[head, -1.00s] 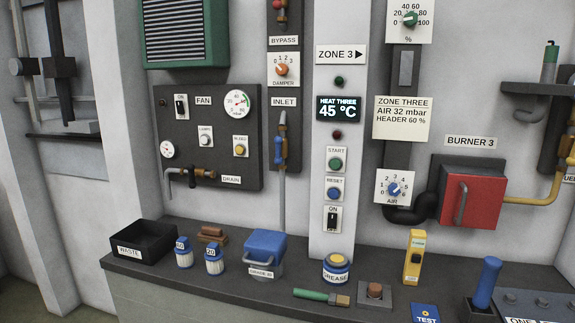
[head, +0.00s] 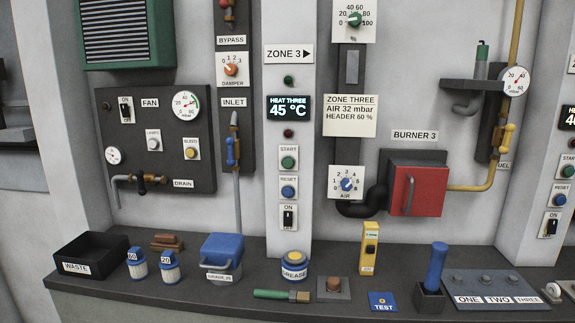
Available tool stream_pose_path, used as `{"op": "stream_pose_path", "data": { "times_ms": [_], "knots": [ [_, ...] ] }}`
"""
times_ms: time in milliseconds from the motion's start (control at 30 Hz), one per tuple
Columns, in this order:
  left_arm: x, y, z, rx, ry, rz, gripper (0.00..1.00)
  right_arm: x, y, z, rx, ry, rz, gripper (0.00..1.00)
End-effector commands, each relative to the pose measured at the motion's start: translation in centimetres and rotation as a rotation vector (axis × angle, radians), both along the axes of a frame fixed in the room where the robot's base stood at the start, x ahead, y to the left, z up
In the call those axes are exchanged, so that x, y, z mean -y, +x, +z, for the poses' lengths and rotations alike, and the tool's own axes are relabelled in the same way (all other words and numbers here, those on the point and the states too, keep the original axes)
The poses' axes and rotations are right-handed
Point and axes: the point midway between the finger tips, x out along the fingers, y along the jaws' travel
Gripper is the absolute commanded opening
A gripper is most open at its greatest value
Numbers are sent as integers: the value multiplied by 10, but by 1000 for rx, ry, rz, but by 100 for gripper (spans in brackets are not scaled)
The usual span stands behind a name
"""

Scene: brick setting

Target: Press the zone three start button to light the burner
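The green START button (head: 288,162) for zone three sits on a white plate on the pale column under the ZONE 3 sign (head: 289,54). Below it are a blue RESET button (head: 288,191) and an ON switch (head: 289,218). The zone three display (head: 289,108) reads HEAT THREE 45 °C. A green lamp (head: 289,80) above the display and a red lamp (head: 289,133) below it both look dark. The red BURNER 3 box (head: 416,188) is on the wall to the right, its door shut. Neither of my grippers is in the head view.
A dark bench runs below the panel. It holds a grease tin (head: 294,267), a green-handled brush (head: 283,295), a yellow device (head: 369,249), a blue-handled tool in a holder (head: 434,277) and a ONE TWO THREE panel (head: 497,287). The air in front of the column is clear.

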Motion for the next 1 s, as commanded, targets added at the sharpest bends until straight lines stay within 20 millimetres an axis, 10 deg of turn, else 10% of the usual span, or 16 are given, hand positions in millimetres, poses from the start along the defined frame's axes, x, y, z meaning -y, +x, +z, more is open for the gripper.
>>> {"op": "stream_pose_path", "data": {
  "times_ms": [333, 1000],
  "knots": [
    [-1, -6, -1, -9, 1, 0, 0, 1, 3, 0, 6, 0, 0, 0],
    [-1, -6, 0, -10, 2, 1, 0, 0, 3, 0, 6, 0, -1, 0]
  ]
}}
